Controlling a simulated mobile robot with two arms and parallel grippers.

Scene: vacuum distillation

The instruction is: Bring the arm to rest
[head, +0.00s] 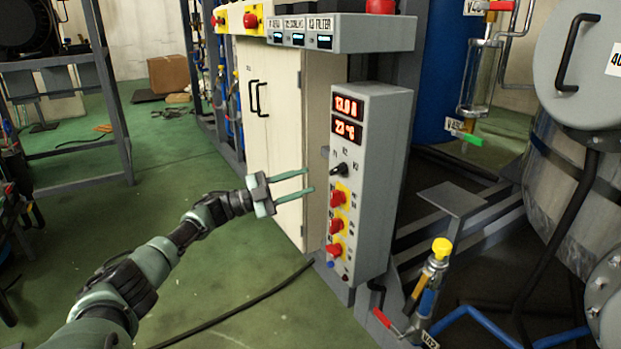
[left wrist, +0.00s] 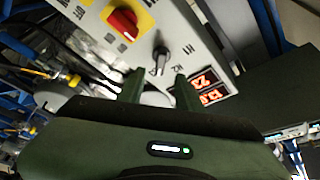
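My left arm reaches in from the lower left in the head view. Its gripper (head: 308,180) is open, with two green fingers apart and nothing seen between them. The fingertips point at the grey control box (head: 382,150), just left of its front face; I cannot tell whether they touch it. In the left wrist view the open gripper (left wrist: 158,82) has its fingers on either side below the black selector knob (left wrist: 161,60), which lies beyond the tips. The knob also shows in the head view (head: 339,170). My right gripper is not in view.
The box carries red digital displays (head: 347,118) and red knobs on yellow plates (head: 337,198). A cream cabinet (head: 272,130) stands behind the gripper. A yellow-topped valve (head: 441,248) and metal frames are at right. Green floor at left is mostly open, with a black cable (head: 240,310).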

